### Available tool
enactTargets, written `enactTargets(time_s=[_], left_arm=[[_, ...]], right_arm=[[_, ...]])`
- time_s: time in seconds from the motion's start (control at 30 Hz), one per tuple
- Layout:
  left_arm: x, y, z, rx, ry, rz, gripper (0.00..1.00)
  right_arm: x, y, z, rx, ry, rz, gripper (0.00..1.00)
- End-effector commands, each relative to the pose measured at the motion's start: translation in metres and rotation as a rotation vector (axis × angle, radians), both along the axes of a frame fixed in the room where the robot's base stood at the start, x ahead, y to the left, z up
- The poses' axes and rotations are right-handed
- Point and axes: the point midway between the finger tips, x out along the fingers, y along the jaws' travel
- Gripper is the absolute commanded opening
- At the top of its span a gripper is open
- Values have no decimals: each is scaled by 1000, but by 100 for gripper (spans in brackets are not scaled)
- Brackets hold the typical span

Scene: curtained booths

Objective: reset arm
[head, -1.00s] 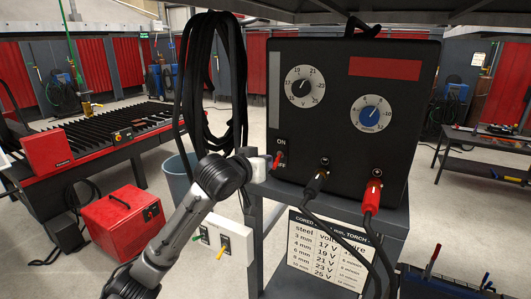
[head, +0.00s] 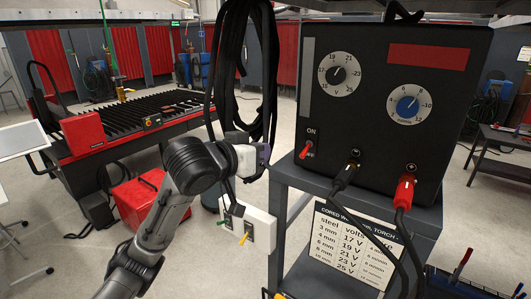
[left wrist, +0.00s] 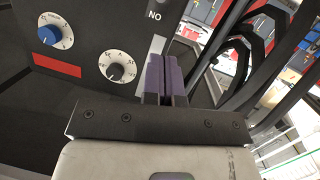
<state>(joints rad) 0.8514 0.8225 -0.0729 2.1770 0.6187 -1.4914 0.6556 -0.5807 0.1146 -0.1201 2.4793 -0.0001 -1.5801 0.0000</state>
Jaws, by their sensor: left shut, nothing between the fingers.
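My left gripper (head: 264,158) is in the head view, left of the black welding power unit (head: 335,115) and apart from it. Its purple fingers (left wrist: 165,78) are shut together and empty in the left wrist view. The unit's red ON/OFF switch (head: 305,150) is a short way right of the fingertips; its lever slants toward the lower left. The unit also has a white volt dial (head: 339,72) and a blue knob (head: 407,106), both also in the left wrist view. My right gripper is not in view.
Black cables (head: 244,60) hang in loops just behind my left gripper. A grey stand (head: 300,178) carries the unit; a settings chart (head: 352,245) hangs below. A slatted table (head: 160,105) and a red box (head: 140,200) stand left.

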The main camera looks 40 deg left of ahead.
Motion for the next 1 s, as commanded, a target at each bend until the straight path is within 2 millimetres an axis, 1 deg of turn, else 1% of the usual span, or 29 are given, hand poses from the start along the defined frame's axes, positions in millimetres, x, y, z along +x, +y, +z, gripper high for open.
enactTargets(time_s=[0.57, 0.67, 0.77, 0.87, 1.0], left_arm=[[0, 0, 0, 1, 0, 0, 0], [0, 0, 0, 32, 1, -7, 0], [0, 1, -1, 116, 9, -21, 0], [-1, 8, 2, 251, 7, 0, 0], [-14, 16, 15, 498, -34, 81, 0]], right_arm=[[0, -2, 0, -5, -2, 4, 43], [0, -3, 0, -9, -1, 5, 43], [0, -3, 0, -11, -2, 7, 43], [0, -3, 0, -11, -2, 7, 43], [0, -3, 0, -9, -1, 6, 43]])
